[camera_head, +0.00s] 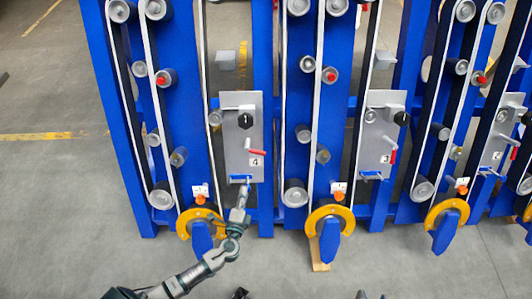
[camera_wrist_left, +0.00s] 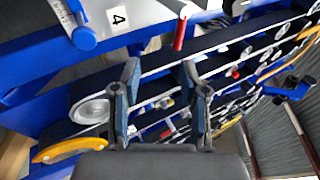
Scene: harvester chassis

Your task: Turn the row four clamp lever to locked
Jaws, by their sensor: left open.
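The row four panel (camera_head: 241,130) is a grey plate marked 4 on a blue frame. Its red-handled lever (camera_head: 257,152) lies nearly level, pointing right, just above the 4 label. It also shows in the left wrist view (camera_wrist_left: 180,33), beyond my fingertips. A blue-handled part (camera_head: 240,178) sits at the plate's bottom edge. My left gripper (camera_head: 241,190) is just below that edge in the head view. In the left wrist view the gripper (camera_wrist_left: 160,72) has its two fingers apart with nothing between them. Dark tips at the head view's bottom edge may be my right gripper.
A black knob (camera_head: 245,121) and a grey block stand out above the lever. Belts and rollers flank the panel. A yellow ring with a blue part (camera_head: 202,235) hangs at lower left. A similar panel (camera_head: 380,135) is to the right, its red lever hanging steeply. Floor in front is mostly open.

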